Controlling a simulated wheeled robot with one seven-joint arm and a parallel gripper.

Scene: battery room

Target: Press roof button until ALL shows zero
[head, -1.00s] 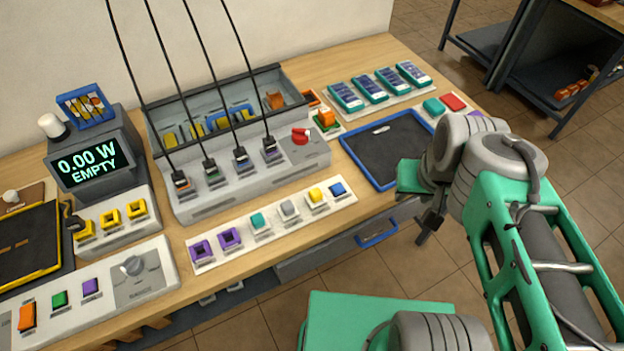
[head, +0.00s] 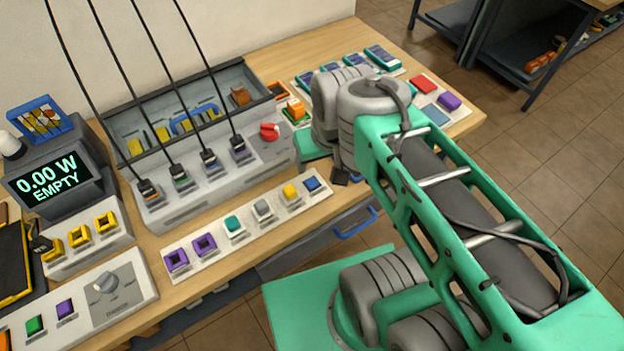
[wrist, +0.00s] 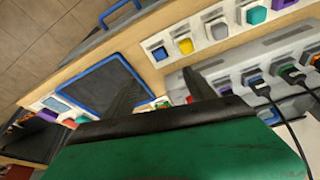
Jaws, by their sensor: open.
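The display box (head: 50,183) at the left reads "0.00 W" and "EMPTY" in green. A white strip (head: 215,259) at the bench front carries purple, teal (head: 233,224), grey, yellow and blue buttons. I cannot tell which is the roof button. The blue button (wrist: 159,53) and yellow button (wrist: 186,46) lie beyond the fingers.
The charger block (head: 205,185) has several black cables rising from it and a red knob (head: 269,131). A knob panel (head: 130,300) stands front left. Red (head: 424,83) and purple (head: 449,101) blocks sit at the right end. A blue drawer handle (head: 356,223) is below.

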